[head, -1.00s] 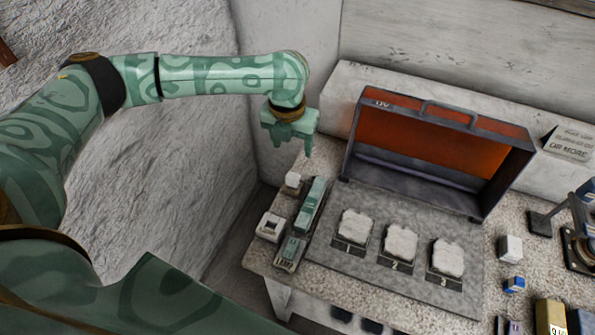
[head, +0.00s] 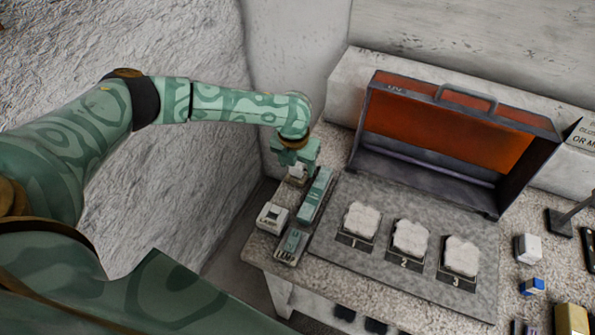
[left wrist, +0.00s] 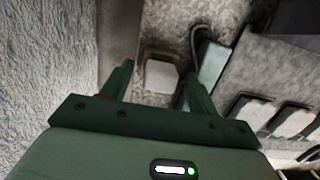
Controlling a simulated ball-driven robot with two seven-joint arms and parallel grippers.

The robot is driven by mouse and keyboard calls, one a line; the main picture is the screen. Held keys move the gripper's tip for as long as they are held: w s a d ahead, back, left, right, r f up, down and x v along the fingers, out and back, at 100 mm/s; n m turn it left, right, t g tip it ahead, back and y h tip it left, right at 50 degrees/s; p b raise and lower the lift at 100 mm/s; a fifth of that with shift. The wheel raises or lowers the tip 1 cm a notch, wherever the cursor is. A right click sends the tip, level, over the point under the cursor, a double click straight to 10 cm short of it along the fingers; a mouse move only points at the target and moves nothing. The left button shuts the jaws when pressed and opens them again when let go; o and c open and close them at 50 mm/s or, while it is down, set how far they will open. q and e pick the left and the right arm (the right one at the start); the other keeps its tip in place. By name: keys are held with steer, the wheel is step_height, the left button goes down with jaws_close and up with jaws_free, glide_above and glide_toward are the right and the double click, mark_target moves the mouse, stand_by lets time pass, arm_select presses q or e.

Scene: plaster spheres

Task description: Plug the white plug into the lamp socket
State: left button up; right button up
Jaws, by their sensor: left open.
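The white plug (head: 297,172) is a small pale block at the table's back left corner, partly hidden by my left gripper (head: 296,168). In the left wrist view, a white block (left wrist: 160,76), which looks like the plug, shows between and beyond the open fingers of the left gripper (left wrist: 158,82). I cannot tell whether they touch it. A grey block with a green top, labelled LAMP (head: 291,245), which appears to be the lamp socket, sits at the table's front left corner. My right gripper is out of view.
A long green-topped bar (head: 316,194) lies right of the plug. An open orange-lined UV case (head: 440,140) and a grey mat (head: 380,272) with numbered plaster pieces (head: 410,238) lie right.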

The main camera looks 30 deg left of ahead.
arm_select(q)
steer(key=shift+f, duration=0.25)
steer(key=shift+r, duration=0.1)
steer(key=c, duration=1.1)
